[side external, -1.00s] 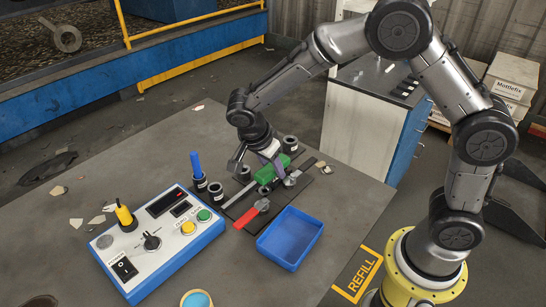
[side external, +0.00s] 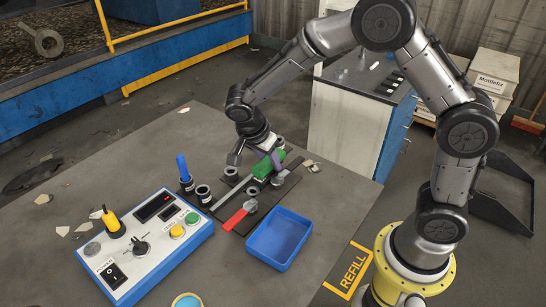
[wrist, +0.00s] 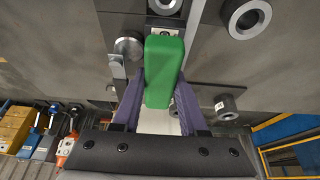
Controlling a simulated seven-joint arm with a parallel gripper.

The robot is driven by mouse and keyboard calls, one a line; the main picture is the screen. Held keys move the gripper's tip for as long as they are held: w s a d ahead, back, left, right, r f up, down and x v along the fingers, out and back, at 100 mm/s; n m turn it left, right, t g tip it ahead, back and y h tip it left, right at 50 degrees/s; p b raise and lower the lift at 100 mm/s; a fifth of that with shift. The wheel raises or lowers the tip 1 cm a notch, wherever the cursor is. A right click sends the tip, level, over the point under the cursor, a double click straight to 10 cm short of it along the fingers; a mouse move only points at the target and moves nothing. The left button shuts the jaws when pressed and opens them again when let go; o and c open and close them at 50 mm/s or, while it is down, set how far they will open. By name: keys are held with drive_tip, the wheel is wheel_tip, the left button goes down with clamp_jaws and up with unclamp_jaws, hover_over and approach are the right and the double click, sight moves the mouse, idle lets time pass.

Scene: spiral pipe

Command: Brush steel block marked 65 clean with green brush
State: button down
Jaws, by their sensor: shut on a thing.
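The green brush (side external: 268,164) is gripped between the purple fingers of my gripper (side external: 257,158), over the dark mat at the middle of the table. In the wrist view the brush (wrist: 163,70) lies lengthwise between both fingers of my gripper (wrist: 157,92), its far end near a small white label (wrist: 163,31). I cannot read that label, and I cannot make out which piece is the steel block marked 65. The brush's underside is hidden, so I cannot tell whether it touches anything below.
Dark ring-shaped cylinders (wrist: 247,18) stand around the brush. A red-handled tool (side external: 236,217) lies on the mat's near side. A blue tray (side external: 280,238) is in front, and a control box (side external: 145,245) with buttons is at left. A blue upright handle (side external: 183,167) stands left of the mat.

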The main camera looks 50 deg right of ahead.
sight(259, 168)
drive_tip(key=a, duration=0.2)
drive_tip(key=shift+a+f, duration=0.1)
drive_tip(key=shift+a, duration=0.8)
drive_tip(key=shift+d+r, duration=0.1)
drive_tip(key=shift+r, duration=4.05)
drive_tip(key=d, duration=0.1)
drive_tip(key=d+r, duration=0.1)
drive_tip(key=d, duration=0.1)
drive_tip(key=shift+d+r, duration=0.1)
drive_tip(key=shift+r, duration=0.25)
drive_tip(key=shift+f, duration=1.95)
